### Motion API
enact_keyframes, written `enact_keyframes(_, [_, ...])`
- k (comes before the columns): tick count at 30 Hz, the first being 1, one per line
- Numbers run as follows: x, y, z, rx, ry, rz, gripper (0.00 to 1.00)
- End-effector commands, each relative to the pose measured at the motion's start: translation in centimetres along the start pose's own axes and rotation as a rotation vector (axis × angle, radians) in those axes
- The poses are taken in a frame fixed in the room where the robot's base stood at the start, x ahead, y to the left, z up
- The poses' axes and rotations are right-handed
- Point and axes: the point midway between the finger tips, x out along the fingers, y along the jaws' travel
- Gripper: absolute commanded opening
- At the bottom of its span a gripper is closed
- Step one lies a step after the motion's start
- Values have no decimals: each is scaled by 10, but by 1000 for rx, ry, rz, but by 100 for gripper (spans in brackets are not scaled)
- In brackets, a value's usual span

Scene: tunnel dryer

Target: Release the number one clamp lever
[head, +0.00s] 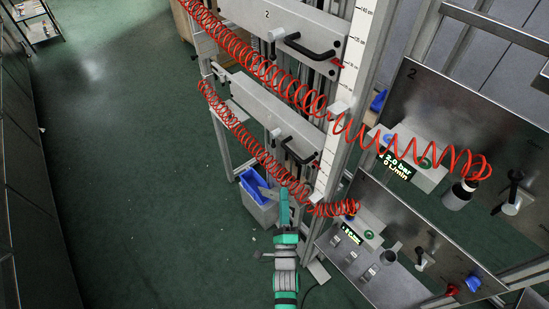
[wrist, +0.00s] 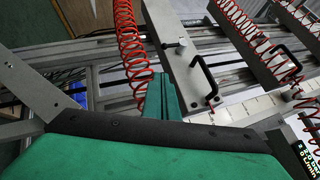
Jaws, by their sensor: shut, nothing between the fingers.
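The lower grey beam (head: 255,108) carries a black bar handle (head: 298,152) and a small light block (head: 276,133) with a dark pin. I cannot read a number on this beam, nor tell which part is the clamp lever. The upper beam (head: 240,20) is marked 2 and has the same fittings. My green gripper (head: 284,195) is shut and empty, below and left of the handle in the head view. In the wrist view, its fingers (wrist: 161,92) point toward the beam (wrist: 185,60), apart from its black handle (wrist: 204,75) and the small T-shaped fitting (wrist: 174,43).
Red coiled hoses (head: 240,128) hang across the beams, close to my gripper. Panels with gauges and knobs (head: 385,255) stand at the right. A blue-lined grey bin (head: 262,212) stands behind my arm. The green floor (head: 130,170) at left is clear.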

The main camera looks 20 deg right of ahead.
Motion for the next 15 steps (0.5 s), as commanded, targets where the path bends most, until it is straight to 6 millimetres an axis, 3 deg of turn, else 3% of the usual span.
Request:
enact_keyframes(4, [7, -2, -8, 29, 10, -11, 0])
enact_keyframes(15, [11, 0, 1, 33, -4, -9, 0])
